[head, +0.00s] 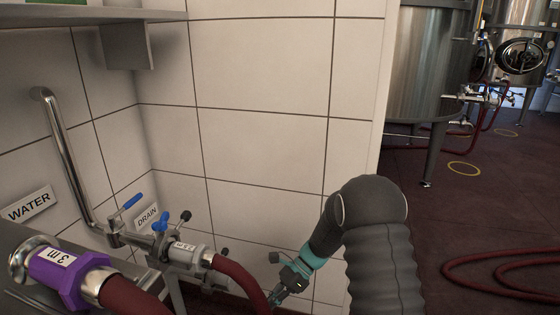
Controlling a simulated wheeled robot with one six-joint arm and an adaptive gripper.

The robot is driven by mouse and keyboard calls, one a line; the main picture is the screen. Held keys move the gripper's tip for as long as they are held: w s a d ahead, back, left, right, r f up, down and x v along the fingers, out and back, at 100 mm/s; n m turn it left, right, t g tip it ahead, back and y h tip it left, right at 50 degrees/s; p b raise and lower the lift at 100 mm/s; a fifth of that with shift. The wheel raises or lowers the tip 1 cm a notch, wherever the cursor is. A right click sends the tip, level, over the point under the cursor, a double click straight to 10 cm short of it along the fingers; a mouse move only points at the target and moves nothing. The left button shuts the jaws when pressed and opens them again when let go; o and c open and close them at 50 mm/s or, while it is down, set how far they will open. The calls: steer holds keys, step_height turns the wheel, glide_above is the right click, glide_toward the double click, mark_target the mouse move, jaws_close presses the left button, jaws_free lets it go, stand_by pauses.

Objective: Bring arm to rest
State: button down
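My arm rises at the lower middle of the head view and bends over toward the left. My gripper (283,293) is at its end, low in the picture, close to a dark red hose (240,277). The fingers are small and partly cut off, so I cannot tell whether they are open or touching the hose. The hose runs from a metal coupling (188,253) with a white label, below the DRAIN sign (147,216).
A purple collar (58,273) marked "3 m" joins another red hose at the lower left, near a WATER sign (30,205) and steel pipe (68,160). A tiled wall (265,140) stands behind. Steel tanks (425,70) and a floor hose (500,262) are at right.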

steer(key=s+d+r+n+t+h, duration=0.4)
steer(key=s+d+r+n, duration=0.3)
steer(key=s+d+r, duration=0.2)
steer(key=s+d+r+n+t+h, duration=0.5)
steer(key=s+d+r+n+t, duration=0.2)
steer(key=s+r, duration=0.7)
step_height(320, 180, up, 3)
steer(key=d+n, duration=0.1)
steer(key=d, duration=0.1)
steer(key=shift+d+r, duration=0.2)
steer(key=shift+d, duration=0.1)
steer(key=shift+s+a, duration=0.1)
